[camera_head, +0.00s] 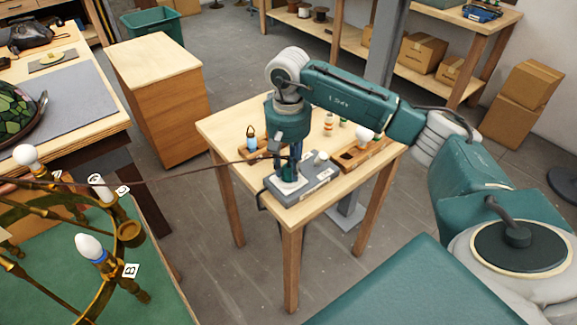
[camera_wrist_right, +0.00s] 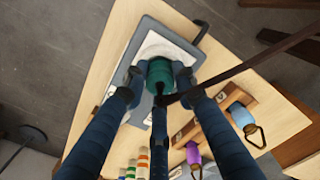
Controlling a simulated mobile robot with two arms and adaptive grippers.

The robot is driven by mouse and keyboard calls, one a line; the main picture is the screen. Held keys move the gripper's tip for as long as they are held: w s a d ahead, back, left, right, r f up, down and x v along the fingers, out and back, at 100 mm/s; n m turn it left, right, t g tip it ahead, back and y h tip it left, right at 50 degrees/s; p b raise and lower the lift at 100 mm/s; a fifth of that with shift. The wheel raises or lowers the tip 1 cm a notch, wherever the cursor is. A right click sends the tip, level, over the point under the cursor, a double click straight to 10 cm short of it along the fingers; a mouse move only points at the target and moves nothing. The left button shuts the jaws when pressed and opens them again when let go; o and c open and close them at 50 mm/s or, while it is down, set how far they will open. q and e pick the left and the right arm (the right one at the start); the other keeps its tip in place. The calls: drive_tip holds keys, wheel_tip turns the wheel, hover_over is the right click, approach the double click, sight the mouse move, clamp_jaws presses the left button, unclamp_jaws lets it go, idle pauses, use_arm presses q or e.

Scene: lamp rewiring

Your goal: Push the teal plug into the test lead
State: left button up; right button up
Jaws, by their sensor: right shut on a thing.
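My right gripper (camera_head: 288,171) points down over the small wooden table. In the right wrist view its fingers (camera_wrist_right: 159,76) are shut on the teal plug (camera_wrist_right: 160,74), one on either side. A brown cord (camera_head: 205,167) runs from the plug leftward to the brass lamp frame. Below the plug is a grey unit (camera_head: 316,184) with a pale face (camera_wrist_right: 168,44). A short dark lead (camera_wrist_right: 201,30) shows at the unit's edge. I cannot tell whether the plug touches the unit; the contact is hidden. My left gripper is not in view.
A wooden rack (camera_head: 357,154) with a white bulb stands right of the unit. The brass lamp frame (camera_head: 100,255) stands at the left. The cord spans the gap between.

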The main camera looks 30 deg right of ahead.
idle(0.4)
drive_tip(key=shift+f+b, duration=0.15)
drive_tip(key=shift+b, duration=0.15)
drive_tip(key=o, duration=1.2)
wheel_tip(320, 180, up, 12)
